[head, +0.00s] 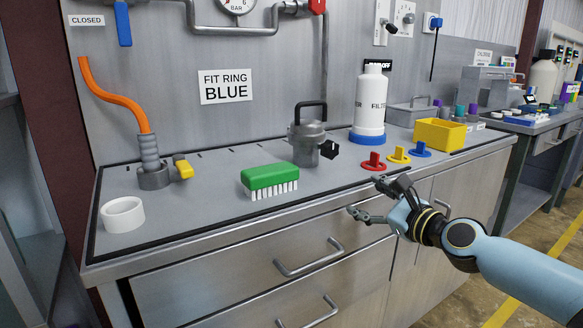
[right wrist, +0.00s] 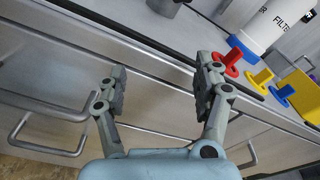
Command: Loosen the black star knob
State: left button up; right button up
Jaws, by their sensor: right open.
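The black star knob (head: 329,151) sticks out from the right side of a grey metal canister (head: 306,146) with a black top handle, standing on the bench. My right gripper (head: 366,199) is open and empty in front of the bench's front edge, below and to the right of the knob and apart from it. In the right wrist view my two fingers (right wrist: 160,72) are spread, with drawer fronts behind them. The canister's base (right wrist: 163,5) shows at the top edge there; I cannot make out the knob in that view. My left gripper is not in view.
A green brush (head: 270,177) lies in front of the canister. Red (head: 373,163), yellow (head: 399,154) and blue (head: 421,149) ring pieces and a white filter bottle (head: 371,100) stand to its right. Drawer handles (head: 309,262) protrude below the bench top (head: 210,205).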

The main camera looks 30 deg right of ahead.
jog(key=n+t, duration=0.1)
send_near(333, 151)
jog(key=shift+y, duration=0.4)
jog(key=w, duration=0.3)
jog(key=w+b, duration=0.1)
jog(key=w, duration=0.7)
jog(key=shift+a+b, duration=0.3)
jog(key=shift+b, duration=0.1)
jog(key=shift+c, duration=0.4)
jog(key=c, duration=1.1)
